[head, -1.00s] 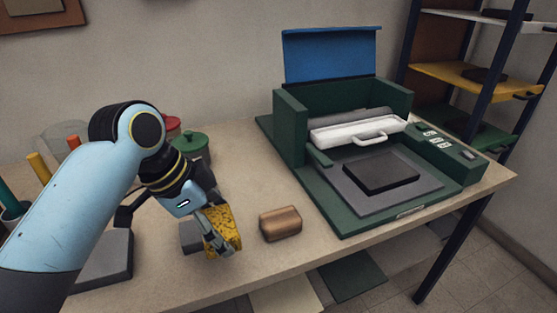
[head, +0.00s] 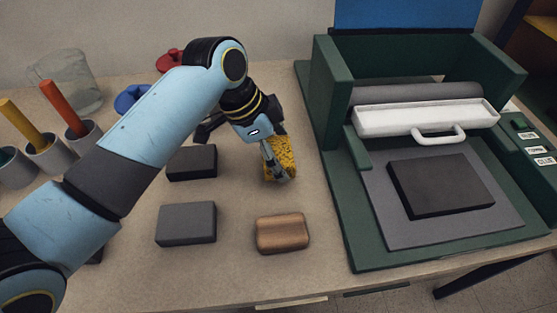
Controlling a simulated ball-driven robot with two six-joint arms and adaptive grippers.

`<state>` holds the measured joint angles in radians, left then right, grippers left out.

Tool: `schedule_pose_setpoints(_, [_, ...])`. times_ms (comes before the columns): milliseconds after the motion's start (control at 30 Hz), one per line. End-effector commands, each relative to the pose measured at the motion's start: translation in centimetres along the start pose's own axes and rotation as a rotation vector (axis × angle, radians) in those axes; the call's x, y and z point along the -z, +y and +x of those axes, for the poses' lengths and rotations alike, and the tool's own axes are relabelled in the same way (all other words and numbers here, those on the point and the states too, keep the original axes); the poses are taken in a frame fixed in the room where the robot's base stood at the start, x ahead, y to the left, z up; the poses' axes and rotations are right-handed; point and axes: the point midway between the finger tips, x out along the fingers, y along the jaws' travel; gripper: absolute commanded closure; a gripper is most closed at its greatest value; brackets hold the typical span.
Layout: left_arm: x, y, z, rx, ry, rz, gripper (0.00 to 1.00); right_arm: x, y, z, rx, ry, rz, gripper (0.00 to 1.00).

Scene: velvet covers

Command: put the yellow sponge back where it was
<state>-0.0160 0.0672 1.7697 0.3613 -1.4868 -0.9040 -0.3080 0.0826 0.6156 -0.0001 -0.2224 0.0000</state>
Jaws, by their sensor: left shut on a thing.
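The yellow sponge (head: 286,152) is speckled with dark spots and is held in my left gripper (head: 275,163). The gripper is shut on it, above or at the tabletop between the dark blocks and the green machine. I cannot tell whether the sponge touches the table. The gripper's fingers hide part of the sponge. My right gripper is not in view.
A brown block (head: 283,233) lies in front of the sponge. A grey block (head: 186,223) and a darker block (head: 192,162) lie to the left. The green machine (head: 360,227) with a white tray (head: 428,117) stands right. Cups (head: 84,141) with coloured sticks stand far left.

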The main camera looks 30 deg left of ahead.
Motion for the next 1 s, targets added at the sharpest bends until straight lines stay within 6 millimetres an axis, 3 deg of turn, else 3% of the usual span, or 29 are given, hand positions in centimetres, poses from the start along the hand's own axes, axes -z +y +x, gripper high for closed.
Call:
schedule_pose_setpoints(233, [-1.3,0.2,3.1,-0.002,-0.001,-0.001,0.46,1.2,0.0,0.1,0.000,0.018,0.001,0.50])
schedule_pose_setpoints(600, [-1.5,0.2,3.5,-0.002,-0.001,0.000,0.46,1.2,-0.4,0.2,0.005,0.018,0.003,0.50])
schedule_pose_setpoints(633, [-1.4,0.2,3.4,-0.001,-0.001,0.000,0.12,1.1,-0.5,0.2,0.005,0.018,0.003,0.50])
schedule_pose_setpoints(700, [-1.4,0.2,3.4,-0.001,-0.001,0.000,0.02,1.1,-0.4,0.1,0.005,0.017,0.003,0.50])
schedule_pose_setpoints(1000, [-1.4,0.2,3.3,-0.001,-0.001,0.000,0.00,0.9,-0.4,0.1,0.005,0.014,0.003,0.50])
